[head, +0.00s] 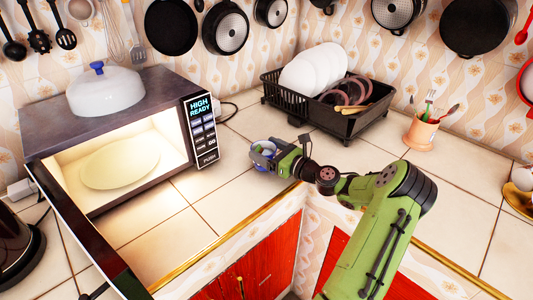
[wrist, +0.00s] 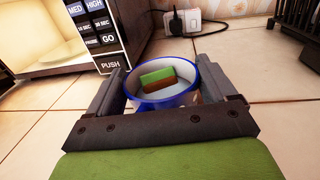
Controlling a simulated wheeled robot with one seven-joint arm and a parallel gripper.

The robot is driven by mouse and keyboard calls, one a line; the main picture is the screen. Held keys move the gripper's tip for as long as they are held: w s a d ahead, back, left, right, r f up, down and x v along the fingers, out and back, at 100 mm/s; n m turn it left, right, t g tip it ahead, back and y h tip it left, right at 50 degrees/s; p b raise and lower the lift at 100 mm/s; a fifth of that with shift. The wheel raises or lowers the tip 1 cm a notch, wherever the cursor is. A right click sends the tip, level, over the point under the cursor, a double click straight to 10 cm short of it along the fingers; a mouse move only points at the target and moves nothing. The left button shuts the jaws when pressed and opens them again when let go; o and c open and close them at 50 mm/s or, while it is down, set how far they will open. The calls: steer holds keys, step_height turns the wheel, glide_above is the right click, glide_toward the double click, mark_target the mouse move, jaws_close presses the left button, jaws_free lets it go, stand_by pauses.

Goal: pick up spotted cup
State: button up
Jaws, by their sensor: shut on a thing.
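The cup (wrist: 180,98) is white with a blue rim and sits between the fingers of my gripper (wrist: 170,90) in the wrist view. A green and brown block, like a sponge, lies inside it. My gripper is shut on the cup, with one finger on each side. In the head view my gripper (head: 268,153) is at the counter corner, right of the microwave, and the cup (head: 262,146) shows only in part behind the fingers. Spots on the cup cannot be made out. I cannot tell whether the cup touches the counter.
An open, lit microwave (head: 204,160) with a plate (head: 120,162) inside stands left of my gripper. A black dish rack (head: 345,125) with plates is behind to the right. A utensil pot (head: 421,132) stands farther right. Tiled counter (head: 225,180) is clear in front. Pans hang above.

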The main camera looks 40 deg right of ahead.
step_height(320, 180, up, 10)
steer(key=p, duration=0.4)
